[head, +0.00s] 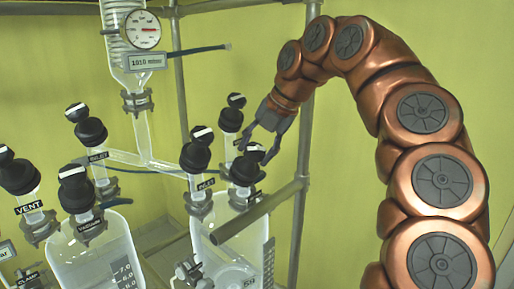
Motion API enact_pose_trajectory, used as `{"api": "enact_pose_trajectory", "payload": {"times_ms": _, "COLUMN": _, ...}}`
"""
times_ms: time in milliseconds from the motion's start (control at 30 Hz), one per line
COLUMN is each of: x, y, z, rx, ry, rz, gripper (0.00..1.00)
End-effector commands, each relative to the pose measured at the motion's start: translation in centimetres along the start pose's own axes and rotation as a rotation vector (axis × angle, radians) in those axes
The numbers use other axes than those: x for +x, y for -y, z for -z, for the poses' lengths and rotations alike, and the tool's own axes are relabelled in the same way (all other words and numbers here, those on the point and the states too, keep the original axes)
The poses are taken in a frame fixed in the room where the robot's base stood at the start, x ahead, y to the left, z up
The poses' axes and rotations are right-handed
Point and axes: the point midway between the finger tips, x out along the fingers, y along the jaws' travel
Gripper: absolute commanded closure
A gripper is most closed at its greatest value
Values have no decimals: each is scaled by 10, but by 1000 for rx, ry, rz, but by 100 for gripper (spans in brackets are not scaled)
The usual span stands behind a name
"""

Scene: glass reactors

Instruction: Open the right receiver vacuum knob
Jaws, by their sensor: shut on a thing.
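The right receiver (206,248) is a clear glass vessel below the middle of the head view. A black knob (245,172) stands at its right side; its label is hidden or unreadable, so I cannot confirm that it is the vacuum knob. My gripper (256,152) reaches down from the upper right, with its fingers around the top of this knob and shut on it. The fingers partly hide the knob's top. A second black knob (195,156) with a white-marked top stands just left of it, above a small, hard-to-read label.
Another black knob (231,119) stands close behind my gripper. A grey metal rail (255,212) crosses in front of the right receiver. The left receiver (97,258) with several knobs stands at left. A gauge (142,29) and a display (147,62) are above.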

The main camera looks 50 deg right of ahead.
Motion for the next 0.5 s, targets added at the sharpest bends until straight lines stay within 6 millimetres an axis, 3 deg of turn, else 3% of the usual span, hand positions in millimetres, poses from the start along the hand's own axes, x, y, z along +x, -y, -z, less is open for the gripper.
{"api": "enact_pose_trajectory", "payload": {"times_ms": 233, "x": 0, "y": 0, "z": 0, "rx": 1, "ry": 2, "rz": 0, "gripper": 84}}
{"api": "enact_pose_trajectory", "payload": {"times_ms": 267, "x": 0, "y": 0, "z": 0, "rx": 1, "ry": 1, "rz": 0, "gripper": 46}}
{"api": "enact_pose_trajectory", "payload": {"times_ms": 500, "x": 0, "y": 0, "z": 0, "rx": 1, "ry": 1, "rz": 0, "gripper": 24}}
